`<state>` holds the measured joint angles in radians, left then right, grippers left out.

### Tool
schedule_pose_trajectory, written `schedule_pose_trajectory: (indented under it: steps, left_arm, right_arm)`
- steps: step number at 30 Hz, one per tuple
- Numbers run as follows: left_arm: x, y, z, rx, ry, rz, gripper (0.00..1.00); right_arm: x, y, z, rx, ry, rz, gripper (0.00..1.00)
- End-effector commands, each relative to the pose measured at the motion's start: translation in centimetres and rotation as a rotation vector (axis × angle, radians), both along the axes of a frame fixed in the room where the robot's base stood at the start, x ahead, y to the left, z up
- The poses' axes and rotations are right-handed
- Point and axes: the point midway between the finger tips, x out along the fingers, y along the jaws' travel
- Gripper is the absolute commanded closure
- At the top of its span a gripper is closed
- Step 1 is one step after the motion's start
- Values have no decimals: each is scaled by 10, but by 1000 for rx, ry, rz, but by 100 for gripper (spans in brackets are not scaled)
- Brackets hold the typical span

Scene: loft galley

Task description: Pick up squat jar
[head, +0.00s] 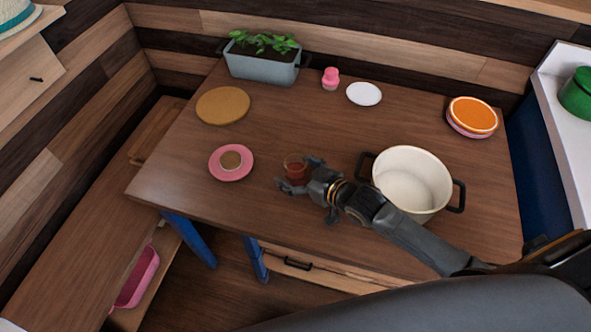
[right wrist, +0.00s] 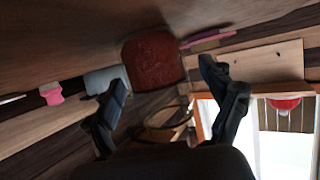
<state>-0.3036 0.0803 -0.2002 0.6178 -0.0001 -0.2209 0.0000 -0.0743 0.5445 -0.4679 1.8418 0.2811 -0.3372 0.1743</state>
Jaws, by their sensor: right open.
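The squat jar (head: 295,167) is a small, dark red, partly see-through jar standing upright on the brown table, left of the white pot. It also shows in the right wrist view (right wrist: 153,62), where the picture is turned over and the jar hangs from the tabletop. My right gripper (head: 299,174) is open, low over the table, with its fingers at the near and right sides of the jar. In the wrist view the jar appears in the gap between the fingertips (right wrist: 170,92), a little beyond them. Whether a finger touches it cannot be told. My left gripper is not in view.
A cream pot (head: 408,180) with dark handles stands close to my right forearm. A cork mat (head: 222,106), planter (head: 262,68), pink bottle (head: 330,79), white plate (head: 364,94) and orange-topped stack (head: 472,116) stand farther back.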

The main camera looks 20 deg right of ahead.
Motion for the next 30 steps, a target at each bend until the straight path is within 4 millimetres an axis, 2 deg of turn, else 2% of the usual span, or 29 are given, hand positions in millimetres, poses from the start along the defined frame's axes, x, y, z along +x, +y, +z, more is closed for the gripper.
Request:
schedule_pose_trajectory:
  steps: [2,13,23,26,30]
  left_arm:
    - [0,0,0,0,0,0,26]
    - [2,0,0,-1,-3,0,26]
    - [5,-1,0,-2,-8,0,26]
    - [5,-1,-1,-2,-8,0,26]
    - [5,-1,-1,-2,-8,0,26]
  right_arm:
    - [0,0,0,0,0,0,17]
    - [0,0,0,0,1,0,91]
    - [0,0,5,1,-3,0,92]
    - [1,0,14,2,-6,0,92]
    - [-3,1,39,4,-6,1,92]
